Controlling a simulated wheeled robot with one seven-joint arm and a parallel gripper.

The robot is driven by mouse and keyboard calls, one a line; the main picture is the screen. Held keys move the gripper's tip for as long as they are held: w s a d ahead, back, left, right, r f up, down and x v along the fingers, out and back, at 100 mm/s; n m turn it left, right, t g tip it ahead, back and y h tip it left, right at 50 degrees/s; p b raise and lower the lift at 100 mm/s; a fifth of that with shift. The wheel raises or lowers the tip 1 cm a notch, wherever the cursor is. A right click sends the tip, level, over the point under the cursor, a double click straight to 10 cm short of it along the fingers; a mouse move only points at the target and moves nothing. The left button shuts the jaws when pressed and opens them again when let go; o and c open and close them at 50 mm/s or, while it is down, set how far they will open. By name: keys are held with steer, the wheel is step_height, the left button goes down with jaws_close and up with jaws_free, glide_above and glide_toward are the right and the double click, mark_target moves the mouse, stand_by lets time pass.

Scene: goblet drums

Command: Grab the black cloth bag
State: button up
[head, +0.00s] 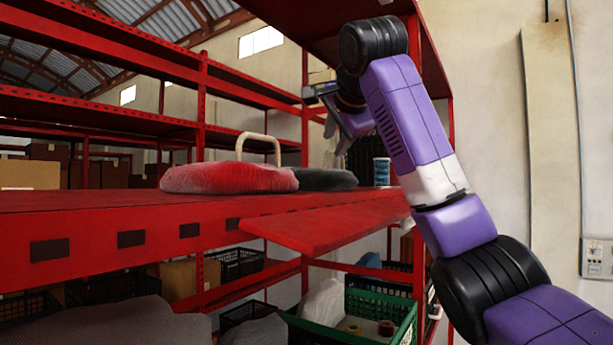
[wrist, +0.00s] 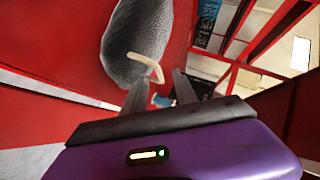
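The black cloth bag (head: 326,179) lies on the red shelf, partly hidden behind a red bag at its left. In the wrist view the dark grey, textured bag (wrist: 132,42) fills the upper middle. A cream curved handle (wrist: 150,66) shows at its lower edge; the handle also stands up as an arch in the head view (head: 259,137). My gripper (head: 337,135) is above the shelf, above and slightly right of the black bag and apart from it. In the wrist view its two fingers (wrist: 160,85) are spread with a gap between them, gripping nothing.
The red bag (head: 228,178) lies against the black bag's left side. A blue cylinder (head: 381,171) stands on the shelf at the right. A red shelf above (head: 335,15) and an upright (head: 306,110) are near my arm. Crates (head: 383,315) sit below.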

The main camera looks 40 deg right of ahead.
steer(key=shift+p+x, duration=0.5)
steer(key=shift+x, duration=0.95)
steer(key=shift+f, duration=0.15)
steer(key=shift+c, duration=0.2)
jaws_close()
